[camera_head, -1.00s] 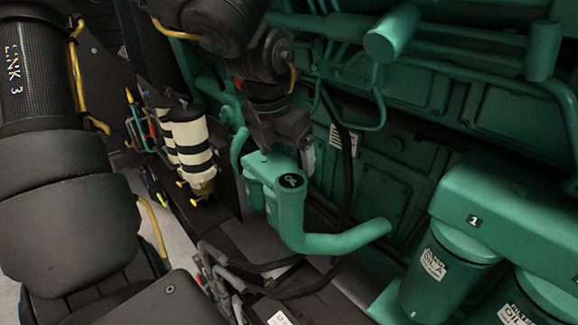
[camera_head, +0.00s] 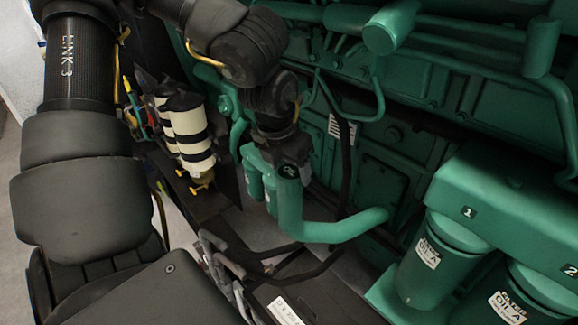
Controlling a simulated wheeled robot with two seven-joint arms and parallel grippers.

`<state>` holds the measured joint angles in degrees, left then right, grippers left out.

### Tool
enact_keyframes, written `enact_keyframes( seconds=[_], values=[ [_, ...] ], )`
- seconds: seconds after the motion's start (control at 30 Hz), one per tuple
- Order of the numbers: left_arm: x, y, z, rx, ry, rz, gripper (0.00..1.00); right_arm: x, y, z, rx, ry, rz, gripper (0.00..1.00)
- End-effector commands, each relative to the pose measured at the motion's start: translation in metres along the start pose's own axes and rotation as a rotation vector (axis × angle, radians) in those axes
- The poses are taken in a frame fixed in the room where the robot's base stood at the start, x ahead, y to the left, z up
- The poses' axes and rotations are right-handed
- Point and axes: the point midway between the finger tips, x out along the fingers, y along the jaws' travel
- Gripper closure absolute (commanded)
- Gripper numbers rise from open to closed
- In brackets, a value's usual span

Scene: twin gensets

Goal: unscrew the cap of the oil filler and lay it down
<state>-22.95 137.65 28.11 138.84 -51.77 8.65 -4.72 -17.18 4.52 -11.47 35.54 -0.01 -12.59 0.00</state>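The oil filler is a green pipe (camera_head: 289,210) that bends to the right at its foot. Its dark round cap (camera_head: 290,171) with white lettering sits on top of the upright part. My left gripper (camera_head: 285,158) points down right at the cap and covers its back part. The fingers are dark and small here, so I cannot tell whether they touch the cap or how far apart they are. My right gripper is not in view.
Green filter canisters (camera_head: 430,260) under a numbered housing stand at the right. Cream-and-black cylinders (camera_head: 186,135) stand left of the filler. The green engine block (camera_head: 400,150) rises behind. Dark hoses (camera_head: 300,280) lie below the pipe.

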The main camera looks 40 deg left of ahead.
Motion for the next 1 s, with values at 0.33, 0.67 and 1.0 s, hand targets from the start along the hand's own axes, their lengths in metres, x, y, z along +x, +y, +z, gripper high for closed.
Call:
enact_keyframes(
  seconds=[0.33, 0.67, 1.0],
  values=[
    [0.004, 0.000, -0.001, -0.044, -0.002, 0.015, 0.64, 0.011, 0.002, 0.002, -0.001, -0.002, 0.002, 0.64],
    [0.000, -0.002, 0.001, -0.380, -0.004, 0.106, 0.64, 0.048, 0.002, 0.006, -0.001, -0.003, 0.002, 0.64],
    [0.001, -0.003, 0.002, -0.434, -0.005, 0.120, 0.64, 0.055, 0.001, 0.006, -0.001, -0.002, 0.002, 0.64]
  ],
)
